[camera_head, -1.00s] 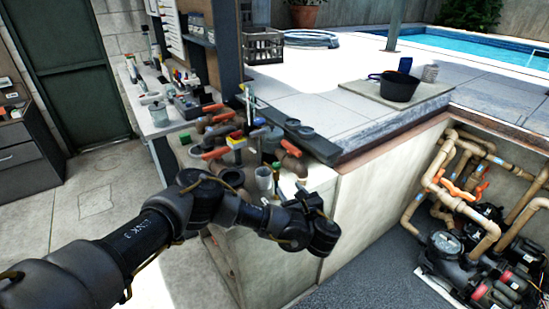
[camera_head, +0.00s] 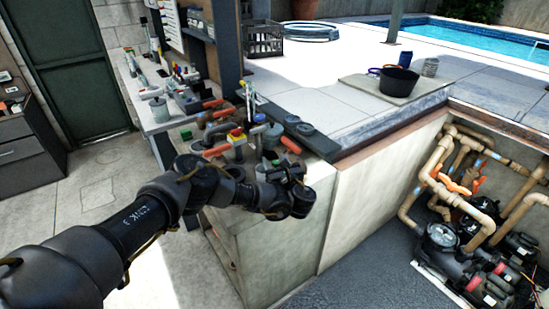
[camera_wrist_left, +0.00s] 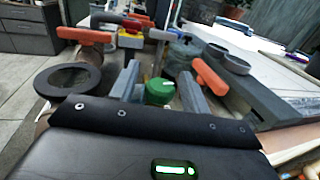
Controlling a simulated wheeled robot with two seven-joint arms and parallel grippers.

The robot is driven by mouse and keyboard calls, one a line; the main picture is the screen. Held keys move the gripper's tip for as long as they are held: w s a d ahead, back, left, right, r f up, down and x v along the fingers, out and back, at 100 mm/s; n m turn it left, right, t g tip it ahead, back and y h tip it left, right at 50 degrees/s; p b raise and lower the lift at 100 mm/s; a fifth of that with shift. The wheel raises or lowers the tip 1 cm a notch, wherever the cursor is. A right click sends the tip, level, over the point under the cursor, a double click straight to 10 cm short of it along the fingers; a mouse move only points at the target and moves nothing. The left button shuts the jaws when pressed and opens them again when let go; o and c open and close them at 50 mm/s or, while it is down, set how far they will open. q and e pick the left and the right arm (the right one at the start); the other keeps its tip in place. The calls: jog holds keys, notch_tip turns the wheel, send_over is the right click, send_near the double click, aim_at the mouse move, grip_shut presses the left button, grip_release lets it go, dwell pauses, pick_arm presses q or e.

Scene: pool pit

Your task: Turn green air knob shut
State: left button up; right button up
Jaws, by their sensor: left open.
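The green knob (camera_wrist_left: 158,92) shows in the left wrist view, round with a pale mark on top. My left gripper (camera_wrist_left: 158,86) is open, with one grey finger on each side of the knob in the picture. I cannot tell whether the fingers touch it. In the head view my left gripper (camera_head: 273,166) is over the front of the cluttered counter, where a small bit of green shows by the fingers. My wrist hides much of that spot. My right gripper is not in view.
Orange-handled valves (camera_head: 220,150) and pipe fittings crowd the counter around the gripper. An orange handle (camera_wrist_left: 210,77) is close to the right finger, and a dark ring (camera_wrist_left: 68,80) lies to the left. A pit with pumps and pipes (camera_head: 470,220) is at the right.

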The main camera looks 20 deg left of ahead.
pick_arm(q)
jog(key=shift+w+a, duration=0.3)
jog(key=shift+w, duration=0.05)
pick_arm(e)
jog(key=shift+a, duration=0.1)
pick_arm(q)
jog(key=shift+c, duration=0.2)
pick_arm(e)
jog(key=shift+a, duration=0.2)
pick_arm(q)
jog(key=c, duration=0.9)
pick_arm(e)
jog(key=shift+r, duration=0.1)
